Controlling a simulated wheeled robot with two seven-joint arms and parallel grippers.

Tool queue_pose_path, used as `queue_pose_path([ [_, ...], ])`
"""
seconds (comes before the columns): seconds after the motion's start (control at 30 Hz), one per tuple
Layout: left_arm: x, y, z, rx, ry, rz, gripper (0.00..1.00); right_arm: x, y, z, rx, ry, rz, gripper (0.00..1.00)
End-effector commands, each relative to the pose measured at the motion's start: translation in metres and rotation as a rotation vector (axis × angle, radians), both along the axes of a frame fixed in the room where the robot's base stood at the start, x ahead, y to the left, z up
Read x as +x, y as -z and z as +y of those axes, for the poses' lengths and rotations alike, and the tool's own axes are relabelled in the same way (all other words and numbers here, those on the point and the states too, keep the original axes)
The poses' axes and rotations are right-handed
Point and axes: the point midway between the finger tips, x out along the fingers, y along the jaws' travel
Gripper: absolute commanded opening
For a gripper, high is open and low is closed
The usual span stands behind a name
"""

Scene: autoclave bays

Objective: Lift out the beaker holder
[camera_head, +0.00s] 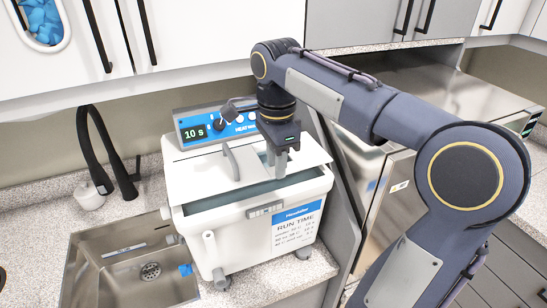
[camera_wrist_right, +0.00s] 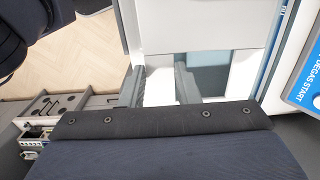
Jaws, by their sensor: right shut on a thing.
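The beaker holder (camera_head: 196,176) shows as a flat white plate with an upright grey handle (camera_head: 231,161), lying over the top of a white bath (camera_head: 215,225). It looks shifted toward the back, so a strip of the teal inside shows along the front. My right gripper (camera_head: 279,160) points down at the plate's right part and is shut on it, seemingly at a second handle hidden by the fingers. In the right wrist view, the two grey fingers (camera_wrist_right: 161,85) stand apart with white between them. No beakers show. My left gripper is out of view.
A control panel (camera_head: 215,127) reading 10 s stands behind the bath. A steel sink (camera_head: 130,270) with a black tap (camera_head: 105,150) is at the left. A steel cabinet (camera_head: 385,190) stands close on the right. White wall cupboards (camera_head: 205,35) hang above.

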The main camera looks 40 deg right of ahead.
Motion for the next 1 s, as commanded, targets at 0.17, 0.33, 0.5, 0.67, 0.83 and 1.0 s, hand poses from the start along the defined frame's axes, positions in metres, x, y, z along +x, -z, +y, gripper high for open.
queue_pose_path([
  [0.17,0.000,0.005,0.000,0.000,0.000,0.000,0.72,-0.018,-0.001,0.004,-0.001,0.000,-0.003,0.00],
  [0.33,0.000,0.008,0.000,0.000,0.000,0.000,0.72,-0.035,-0.003,0.008,-0.001,0.000,-0.004,0.00],
  [0.5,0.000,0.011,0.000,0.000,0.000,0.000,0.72,-0.051,-0.004,0.012,0.000,-0.001,-0.003,0.00],
  [0.67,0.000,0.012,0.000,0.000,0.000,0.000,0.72,-0.067,-0.006,0.016,-0.001,-0.001,-0.004,0.00],
  [0.83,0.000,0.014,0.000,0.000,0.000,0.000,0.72,-0.083,-0.007,0.020,-0.001,-0.001,-0.003,0.00],
  [1.0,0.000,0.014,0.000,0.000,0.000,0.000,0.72,-0.097,-0.009,0.024,0.000,0.000,-0.003,0.00],
])
